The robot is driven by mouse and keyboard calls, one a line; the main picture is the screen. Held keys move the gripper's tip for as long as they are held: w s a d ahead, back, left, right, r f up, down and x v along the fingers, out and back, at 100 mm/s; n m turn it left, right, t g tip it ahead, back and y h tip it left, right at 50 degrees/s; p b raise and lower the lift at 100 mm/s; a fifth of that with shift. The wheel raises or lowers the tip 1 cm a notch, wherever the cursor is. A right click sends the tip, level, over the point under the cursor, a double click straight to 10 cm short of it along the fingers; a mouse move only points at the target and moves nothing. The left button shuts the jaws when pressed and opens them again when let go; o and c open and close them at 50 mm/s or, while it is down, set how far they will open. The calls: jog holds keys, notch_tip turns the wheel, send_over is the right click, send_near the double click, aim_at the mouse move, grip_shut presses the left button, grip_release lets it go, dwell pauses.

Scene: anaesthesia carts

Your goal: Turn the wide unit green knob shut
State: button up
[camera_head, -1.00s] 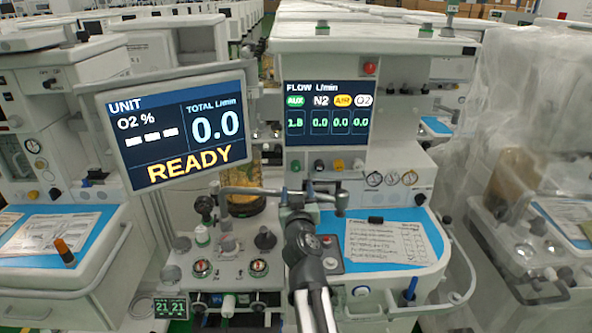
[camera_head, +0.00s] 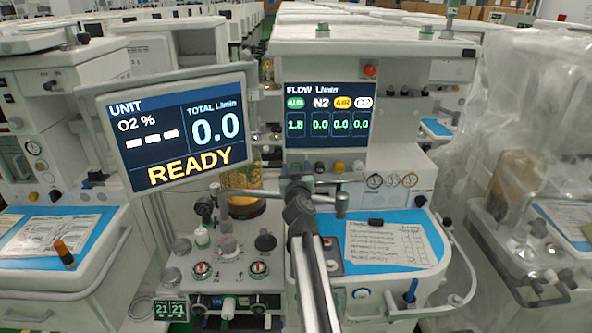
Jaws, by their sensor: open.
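The wide unit is the middle cart (camera_head: 400,55), with a FLOW screen (camera_head: 329,128) reading AUX 1.8 and 0.0 for the N2, AIR and O2 columns. Under it is a row of small knobs: the green knob (camera_head: 295,167) at the left below the AUX column, then a black knob (camera_head: 319,167), a yellow knob (camera_head: 338,167) and a white one (camera_head: 358,165). My gripper (camera_head: 297,182) is open, just below and in front of the green knob. The knob is small and partly covered by it, and I cannot tell whether the fingers touch it.
A tilted UNIT screen (camera_head: 178,130) reading READY stands left of my gripper. A horizontal metal bar (camera_head: 255,190) crosses near my gripper. Below are dials and a blue work surface (camera_head: 415,225) with a paper (camera_head: 390,243). A plastic-covered cart (camera_head: 540,110) stands right.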

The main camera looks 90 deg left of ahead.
jog(key=shift+a, duration=0.15)
jog(key=shift+c, duration=0.2)
jog(key=c, duration=1)
jog(key=shift+m, duration=1.6)
jog(key=o, duration=1)
jog(key=shift+o, duration=0.2)
jog(key=d, duration=1.4)
